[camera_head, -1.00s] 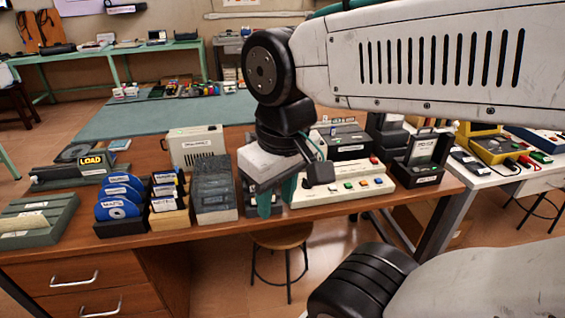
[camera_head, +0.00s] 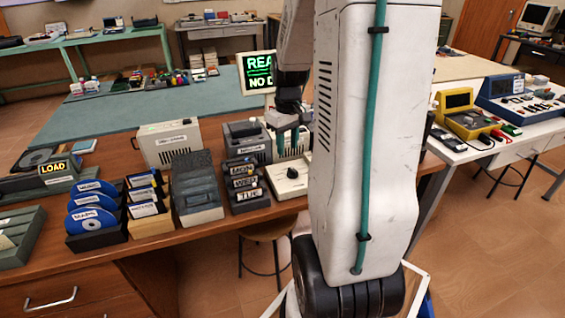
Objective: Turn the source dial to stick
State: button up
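A small off-white box with a dark round knob (camera_head: 291,172) on top stands near the front edge of the wooden desk; it looks like the source dial. Its markings are too small to read, so I cannot tell where the knob points. My gripper (camera_head: 290,145), with teal fingers, points down above and behind this box, apart from the knob as far as I can see. Nothing shows held in it. The finger gap is too small and partly hidden to judge. My arm hides the desk to the right of the box.
A black rack of labelled cartridges (camera_head: 244,184) stands just left of the box. A dark grey device (camera_head: 246,139) and a beige unit (camera_head: 169,143) stand behind. A green-lettered screen (camera_head: 257,73) is partly hidden by my arm. A white table (camera_head: 470,150) is at right.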

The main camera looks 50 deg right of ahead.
aim_at(293, 169)
jog(key=shift+s+d+f, duration=0.25)
jog(key=shift+d+f, duration=0.7)
jog(key=shift+d, duration=0.15)
notch_tip(293, 169, down, 8)
jog(key=shift+r, duration=0.25)
grip_shut()
